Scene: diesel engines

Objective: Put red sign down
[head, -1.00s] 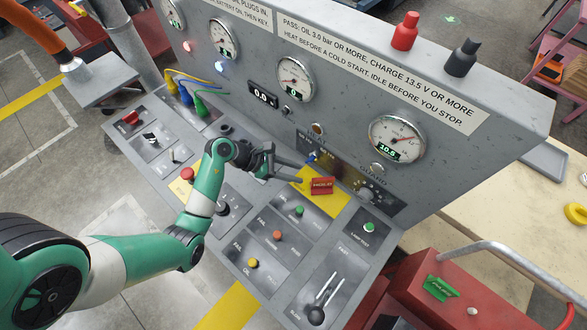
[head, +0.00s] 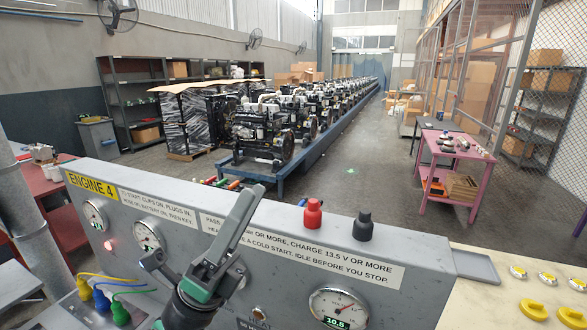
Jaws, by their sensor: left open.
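The red sign is not visible in the head view now; the yellow patch of the panel desk where it lay earlier is outside the picture. My left gripper (head: 203,232) is raised in front of the upright gauge panel (head: 283,259), close to the camera. Its fingers are spread apart, with nothing seen between them. It covers part of the panel's writing and gauges. My right gripper is not in view.
A red knob (head: 313,213) and a black knob (head: 363,227) stand on the panel's top edge. Yellow, blue and green plugs (head: 102,300) sit at lower left. Engines (head: 262,130) line a blue conveyor behind. A pink table (head: 455,160) stands at right.

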